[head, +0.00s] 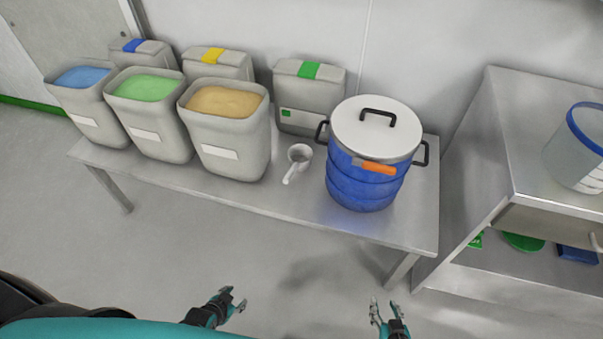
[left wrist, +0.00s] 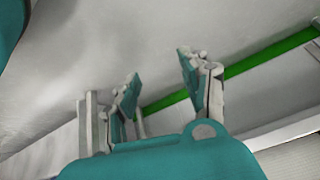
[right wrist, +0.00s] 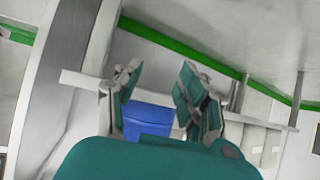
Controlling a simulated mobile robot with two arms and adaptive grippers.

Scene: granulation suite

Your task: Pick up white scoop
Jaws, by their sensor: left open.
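The white scoop (head: 298,160) lies on the steel table (head: 290,208), between the tan-powder bin and the blue drum, its handle pointing toward the table's front edge. My left gripper (head: 236,300) is open and empty in front of the table, below and left of the scoop; its spread fingers also show in the left wrist view (left wrist: 158,85). My right gripper (head: 384,308) is open and empty, in front of the table's right part; it also shows in the right wrist view (right wrist: 155,85). Neither gripper touches the scoop. The scoop is not seen in the wrist views.
Open bins of blue (head: 82,77), green (head: 148,88) and tan powder (head: 224,101) stand left of the scoop. The blue drum (head: 364,178) with a white lid stands right. A lidded bin (head: 306,100) is behind. A steel cabinet (head: 510,120) holds a clear tub (head: 580,150).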

